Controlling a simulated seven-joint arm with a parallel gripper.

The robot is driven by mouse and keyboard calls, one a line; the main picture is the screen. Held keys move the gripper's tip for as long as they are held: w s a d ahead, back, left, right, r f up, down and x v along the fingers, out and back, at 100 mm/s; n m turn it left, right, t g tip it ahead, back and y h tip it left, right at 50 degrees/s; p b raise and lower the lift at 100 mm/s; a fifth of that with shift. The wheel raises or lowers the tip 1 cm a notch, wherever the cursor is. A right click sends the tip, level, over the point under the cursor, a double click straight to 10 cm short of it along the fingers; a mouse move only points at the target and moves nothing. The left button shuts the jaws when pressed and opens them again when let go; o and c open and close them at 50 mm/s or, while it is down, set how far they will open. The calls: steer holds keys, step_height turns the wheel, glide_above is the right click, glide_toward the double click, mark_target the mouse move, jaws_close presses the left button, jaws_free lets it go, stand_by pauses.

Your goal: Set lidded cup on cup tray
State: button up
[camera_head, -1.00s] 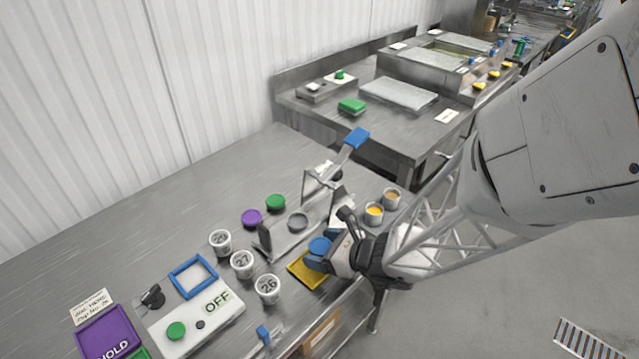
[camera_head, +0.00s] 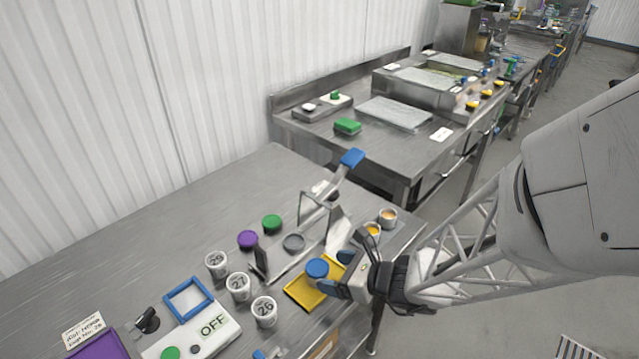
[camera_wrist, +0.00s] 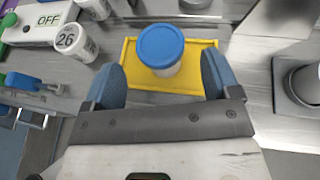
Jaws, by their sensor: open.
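The lidded cup (camera_head: 317,269) has a blue lid and a white body. It stands upright on the yellow cup tray (camera_head: 301,294). In the wrist view the cup (camera_wrist: 160,48) sits near the middle of the tray (camera_wrist: 200,82), with yellow showing on both sides. My gripper (camera_head: 341,270) is just to the right of the cup in the head view. In the wrist view my gripper (camera_wrist: 160,82) is open, its two blue fingers apart on either side below the cup, with gaps between them and it.
White numbered cups (camera_head: 264,311) stand left of the tray. A metal press with a blue handle (camera_head: 352,158) stands behind it. Cups with orange contents (camera_head: 388,217) are to the right. A white panel marked OFF (camera_head: 205,330) lies at front left. The bench's back left is clear.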

steer(key=v, duration=0.7)
stand_by(0.5)
steer(key=shift+d+r, duration=0.1)
steer(key=shift+s, duration=0.1)
stand_by(0.4)
steer(key=s+r+n+g+h, duration=0.4)
steer(key=s+r+n+g, duration=0.3)
steer(key=n, duration=0.7)
steer(key=s+d+r+n+t+h, duration=0.2)
steer(key=d+r+n+h, duration=0.5)
steer(key=r+n, duration=0.3)
steer(key=shift+r+h, duration=0.3)
steer(key=shift+r, duration=0.05)
